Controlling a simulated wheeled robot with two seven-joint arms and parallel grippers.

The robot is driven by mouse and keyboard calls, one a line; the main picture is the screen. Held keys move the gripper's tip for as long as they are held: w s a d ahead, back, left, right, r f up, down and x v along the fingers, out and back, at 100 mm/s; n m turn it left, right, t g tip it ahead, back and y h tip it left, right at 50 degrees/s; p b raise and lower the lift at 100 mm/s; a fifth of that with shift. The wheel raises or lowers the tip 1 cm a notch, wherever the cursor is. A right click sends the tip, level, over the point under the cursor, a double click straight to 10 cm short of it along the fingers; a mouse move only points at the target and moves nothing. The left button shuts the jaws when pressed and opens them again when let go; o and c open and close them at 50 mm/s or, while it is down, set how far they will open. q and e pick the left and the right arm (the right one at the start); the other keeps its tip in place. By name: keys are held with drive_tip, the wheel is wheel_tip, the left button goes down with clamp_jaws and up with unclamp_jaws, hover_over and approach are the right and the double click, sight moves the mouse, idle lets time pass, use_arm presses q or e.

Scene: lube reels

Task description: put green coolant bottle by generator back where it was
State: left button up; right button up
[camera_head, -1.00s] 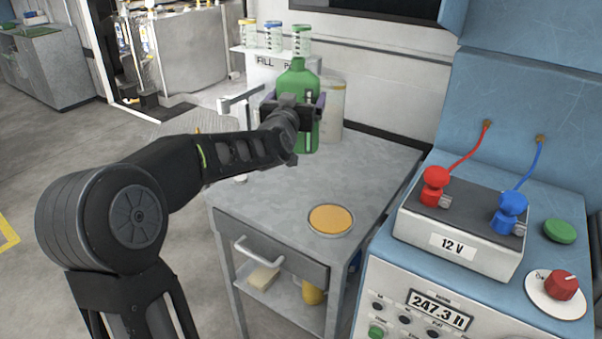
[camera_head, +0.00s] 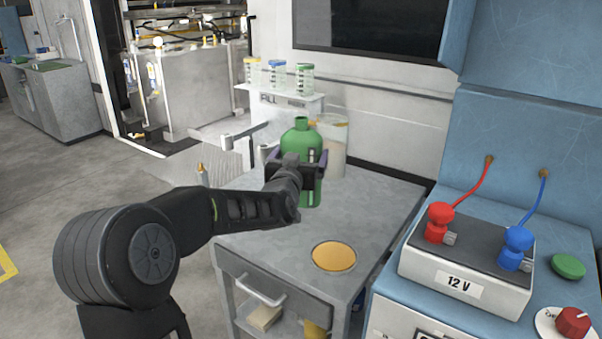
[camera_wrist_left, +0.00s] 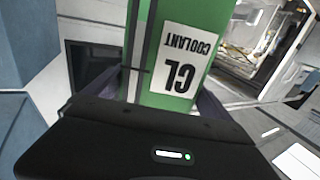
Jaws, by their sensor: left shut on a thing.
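The green coolant bottle (camera_head: 303,140) is upright at the back of the grey cart top (camera_head: 330,215). My left gripper (camera_head: 298,172) is shut on its body from the front. I cannot tell whether the bottle's base touches the cart top. The generator (camera_head: 520,190) is the blue machine to the right of the cart. My right gripper is in none of the views.
A clear jar (camera_head: 332,148) stands right behind the bottle. Behind it is a white shelf (camera_head: 285,101) with several small capped vials. An orange round pad (camera_head: 334,256) lies on the cart's front. A battery box (camera_head: 460,265) with red and blue clamps sits on the generator.

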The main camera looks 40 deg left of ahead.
use_arm(q)
drive_tip(key=shift+f, duration=2.2)
drive_tip(key=shift+f+b, duration=0.1)
drive_tip(key=shift+b, duration=0.2)
drive_tip(key=shift+f, duration=0.15)
drive_tip(key=o, duration=1.7)
drive_tip(key=v, duration=1.2)
